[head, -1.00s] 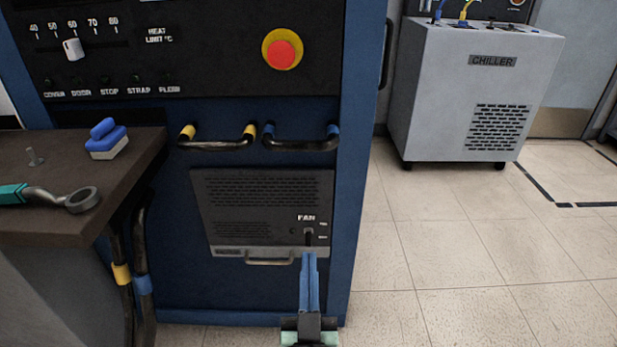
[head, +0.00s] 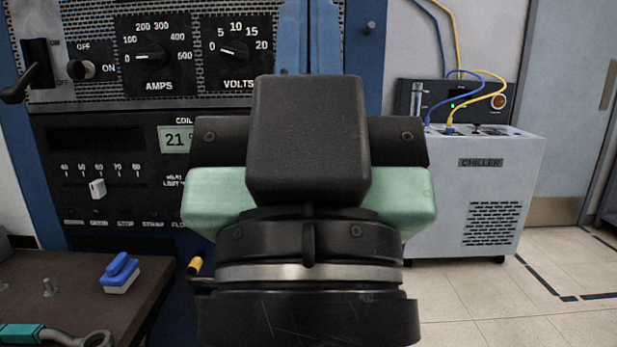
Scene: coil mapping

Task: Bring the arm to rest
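My gripper (head: 308,30) fills the middle of the head view, close to the camera, with its dark wrist and pale green sides below. Its two blue fingers point up and lie side by side with no clear gap, so it looks shut. Nothing shows between them. The fingertips run up to the top edge of the picture. The gripper stands in front of the blue cabinet (head: 364,50) and hides part of its panel, including the emergency button and part of the temperature display (head: 177,139).
The grey chiller (head: 475,190), with blue and yellow hoses, stands at the right. Tiled floor (head: 490,300) in front of it is clear.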

